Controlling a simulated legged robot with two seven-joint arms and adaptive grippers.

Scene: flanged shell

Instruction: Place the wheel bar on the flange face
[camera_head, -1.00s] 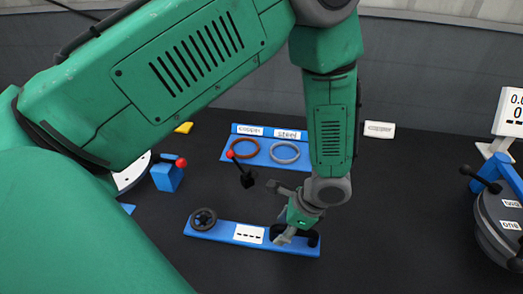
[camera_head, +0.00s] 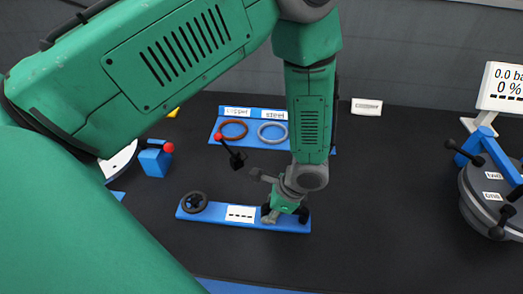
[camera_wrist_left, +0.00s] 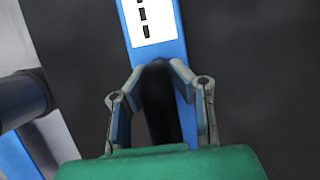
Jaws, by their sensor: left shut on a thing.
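The wheel bar (camera_head: 221,214) is a long blue bar lying on the dark table in the head view. A black handwheel (camera_head: 194,202) sits at its left end and a black grip (camera_head: 303,213) at its right end. My left gripper (camera_head: 271,217) is shut on the black grip, pointing down. In the left wrist view the fingers (camera_wrist_left: 158,85) stand either side of the dark grip (camera_wrist_left: 158,105), over the blue bar (camera_wrist_left: 122,8). The grey round flanged shell (camera_head: 482,205) stands at the right edge, partly cut off, with labels "one" and "two". My right gripper is not in view.
A blue tray (camera_head: 213,130) behind holds a copper ring (camera_head: 233,130) and a steel ring (camera_head: 273,132). A black lever with a red knob (camera_head: 219,137) stands in front. A display (camera_head: 503,87) stands at the back right. The table between the bar and shell is clear.

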